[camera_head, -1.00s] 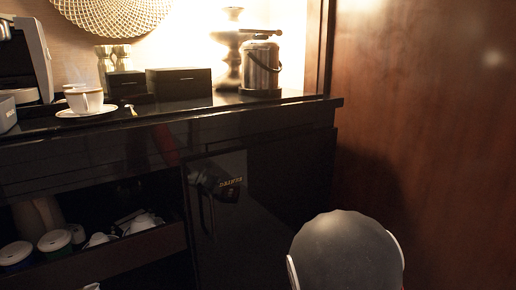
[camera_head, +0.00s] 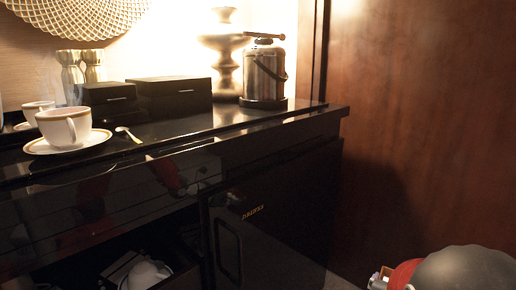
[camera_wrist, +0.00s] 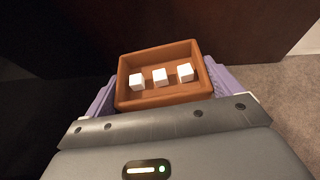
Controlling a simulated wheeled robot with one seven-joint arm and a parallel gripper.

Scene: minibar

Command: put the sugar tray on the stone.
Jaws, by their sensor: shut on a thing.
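The sugar tray (camera_wrist: 135,101) is a small brown open box with three white sugar cubes in it. In the wrist view it sits between the purple fingers of my gripper (camera_wrist: 160,78), which is shut on it. The tray looks roughly level. In the head view my arm shows at the lower right, low in front of the cabinet, and the tray cannot be made out there. The black glossy countertop (camera_head: 210,133) looks like polished stone. No separate stone stands out.
Bare counter lies in front of the boxes. A brown wood wall (camera_head: 420,120) closes the right side.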

